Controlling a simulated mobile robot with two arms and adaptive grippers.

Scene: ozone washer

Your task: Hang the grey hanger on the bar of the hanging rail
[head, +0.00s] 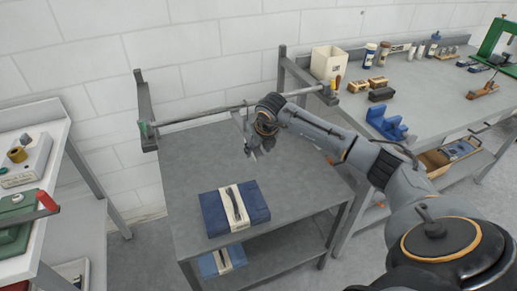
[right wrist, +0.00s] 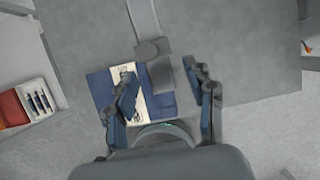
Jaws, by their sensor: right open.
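The hanging rail's bar (head: 200,115) runs across the back of the grey table, between two upright brackets. A light grey piece (head: 239,122), which looks like the grey hanger, is at the bar beside my right gripper (head: 261,150); whether its hook sits over the bar is unclear. In the right wrist view, my right gripper (right wrist: 161,75) has its fingers apart. A grey strip with a small block (right wrist: 152,48), probably part of the hanger, reaches between them, with gaps at both sides. My left gripper is not in view.
A blue folded cloth with a pale band (head: 219,213) lies at the table's front; another is on the shelf below. The grey tabletop (head: 185,175) is otherwise mostly clear. A workbench (head: 440,95) with blue holder and boxes is right; a white bench (head: 55,150) is left.

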